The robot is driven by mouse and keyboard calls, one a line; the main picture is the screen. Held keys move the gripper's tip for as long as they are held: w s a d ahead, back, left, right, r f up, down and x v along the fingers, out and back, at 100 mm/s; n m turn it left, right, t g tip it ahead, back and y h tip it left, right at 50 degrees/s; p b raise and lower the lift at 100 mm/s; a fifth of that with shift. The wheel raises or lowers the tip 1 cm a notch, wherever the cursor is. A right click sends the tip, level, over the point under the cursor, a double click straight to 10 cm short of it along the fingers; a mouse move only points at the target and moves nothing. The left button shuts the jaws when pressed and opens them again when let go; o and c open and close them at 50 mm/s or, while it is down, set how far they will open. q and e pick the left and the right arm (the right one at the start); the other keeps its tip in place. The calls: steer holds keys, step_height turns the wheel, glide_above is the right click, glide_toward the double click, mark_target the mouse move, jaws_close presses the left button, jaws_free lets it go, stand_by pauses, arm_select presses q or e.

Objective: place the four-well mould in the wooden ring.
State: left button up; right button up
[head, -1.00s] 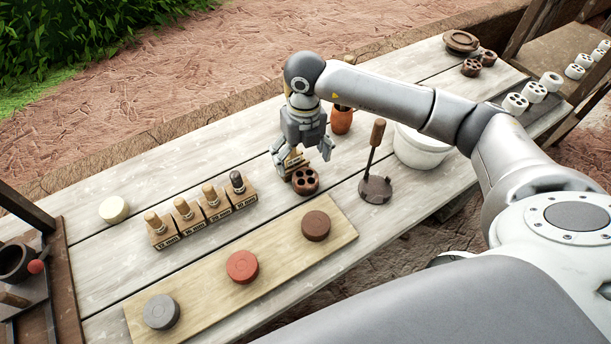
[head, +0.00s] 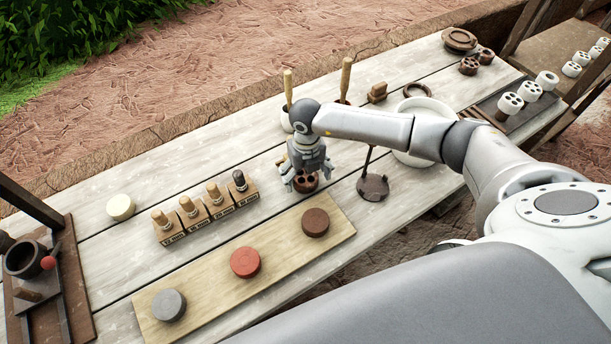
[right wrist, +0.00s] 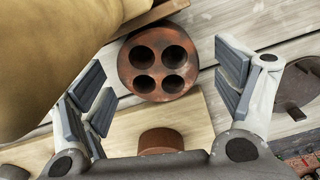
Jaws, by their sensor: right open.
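The four-well mould (head: 306,185) is a reddish-brown disc with four round holes, lying flat on the plank table. In the right wrist view the mould (right wrist: 158,61) shows at the top centre, ahead of the fingers. My right gripper (head: 306,181) is open, pointing down over the mould and partly hiding it; its fingers (right wrist: 163,98) are spread wide with nothing between them. A dark brown ring (head: 430,93), which looks like the wooden ring, lies behind the white bowl. My left gripper is not in view.
A large tan object (right wrist: 50,60) fills the wrist view's upper left, close to the camera. Labelled wooden blocks (head: 206,214) stand left of the mould. A board (head: 283,253) with three discs lies in front. A dark-based tool (head: 372,187) and white bowl (head: 424,152) stand right.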

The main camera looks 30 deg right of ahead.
steer(key=shift+f, duration=0.1)
steer(key=shift+c, duration=0.2)
steer(key=c, duration=1.3)
